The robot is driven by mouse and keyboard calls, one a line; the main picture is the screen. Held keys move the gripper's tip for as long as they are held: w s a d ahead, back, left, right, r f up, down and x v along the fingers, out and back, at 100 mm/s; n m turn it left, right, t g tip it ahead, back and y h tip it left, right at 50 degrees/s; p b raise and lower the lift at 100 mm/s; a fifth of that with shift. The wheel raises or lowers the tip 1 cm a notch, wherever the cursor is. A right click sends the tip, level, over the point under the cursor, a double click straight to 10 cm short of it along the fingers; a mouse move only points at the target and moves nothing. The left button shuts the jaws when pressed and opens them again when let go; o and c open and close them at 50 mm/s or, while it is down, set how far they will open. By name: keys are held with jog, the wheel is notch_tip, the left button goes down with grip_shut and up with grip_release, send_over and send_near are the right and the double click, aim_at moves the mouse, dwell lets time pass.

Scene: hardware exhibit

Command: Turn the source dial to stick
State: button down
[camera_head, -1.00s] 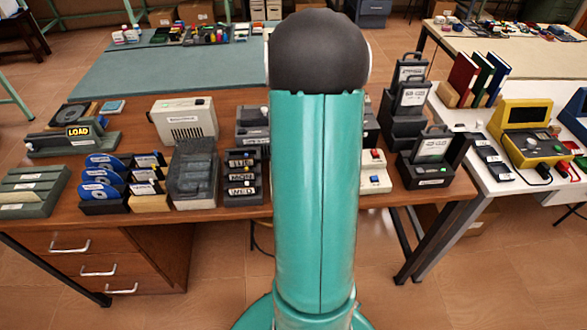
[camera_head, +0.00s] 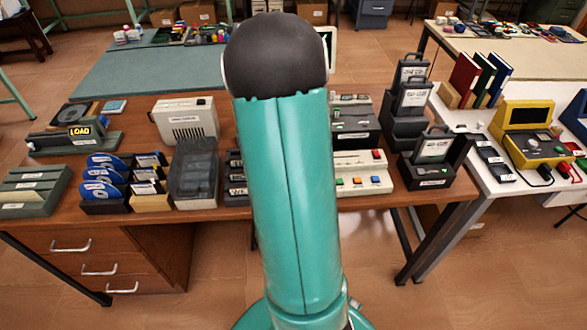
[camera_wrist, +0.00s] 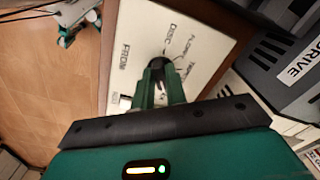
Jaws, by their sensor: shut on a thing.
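In the wrist view a cream panel (camera_wrist: 132,78) carries printed labels around a small dark dial (camera_wrist: 158,63). "DISC" and "FLOPPY" can be read beside the dial, with "FROM" farther left; other labels are partly hidden or blurred. My gripper (camera_wrist: 160,72) is shut on the dial, with a green finger on either side. The fingers cover much of the dial, so I cannot tell which label it points to. In the head view my arm hides the gripper and the dial.
A dark unit marked "DRIVE" (camera_wrist: 285,65) stands close right of the panel. In the head view, a cream button box (camera_head: 362,181) and black stands (camera_head: 425,160) are right of my arm; a clear-lidded box (camera_head: 194,172) is left.

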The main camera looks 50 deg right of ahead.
jog(key=shift+m, duration=0.3)
jog(key=c, duration=1.4)
grip_release()
jog(key=shift+c, duration=0.2)
jog(key=shift+r, duration=0.15)
notch_tip(320, 180, up, 14)
jog(key=shift+f, duration=0.2)
